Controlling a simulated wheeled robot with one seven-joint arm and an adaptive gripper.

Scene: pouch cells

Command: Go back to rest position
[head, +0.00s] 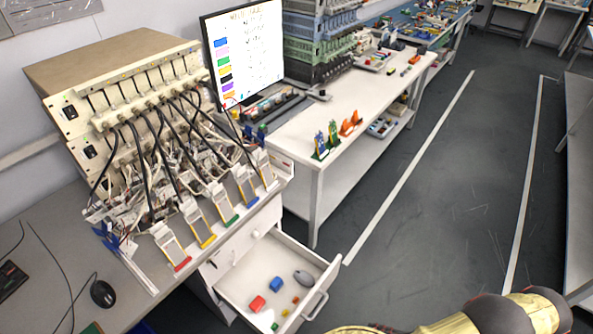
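Part of my own arm (480,314) shows at the bottom right of the head view, as gold and dark rounded links. My gripper is not in view. Several pouch cells (222,202) with coloured ends sit in a slanted row along the front edge of the bench, below the cabled test rack (140,95). Black cables and clips hang over the upper ends of the cells and hide parts of them.
An open drawer (322,301) juts out below the bench, holding a few small coloured items and a grey mouse-like object. A white table (290,145) with orange and green stands is behind it. The grey floor (440,200) between the white lines is clear.

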